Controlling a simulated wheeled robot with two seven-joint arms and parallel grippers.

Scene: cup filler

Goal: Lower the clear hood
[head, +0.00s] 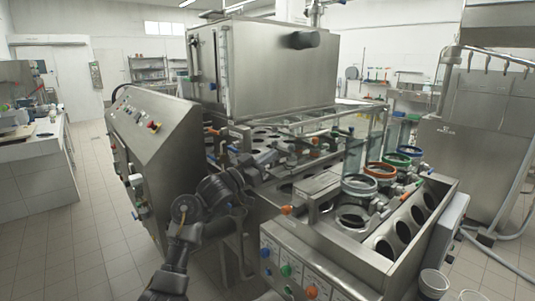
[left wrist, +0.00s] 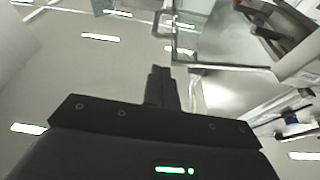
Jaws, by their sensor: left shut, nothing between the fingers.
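The clear hood (head: 318,119) shows in the head view as see-through panes with thin metal edges over the middle of the filler machine. Its exact tilt is hard to tell through the clear panes. My left gripper (head: 268,158) is in front of the machine's holed plate, below and left of the hood's front edge. I cannot tell whether it touches anything. In the left wrist view its fingers (left wrist: 160,84) are together with nothing between them. A clear pane and metal frame show at the upper right there. My right gripper is not in view.
A steel tank (head: 270,62) stands behind the hood. A sloped control panel (head: 150,135) is at the left. Clear tubes with coloured rings (head: 380,170) stand over the cup holes at the right. Orange-tipped handles stick out nearby. The tiled floor (head: 100,225) at left is clear.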

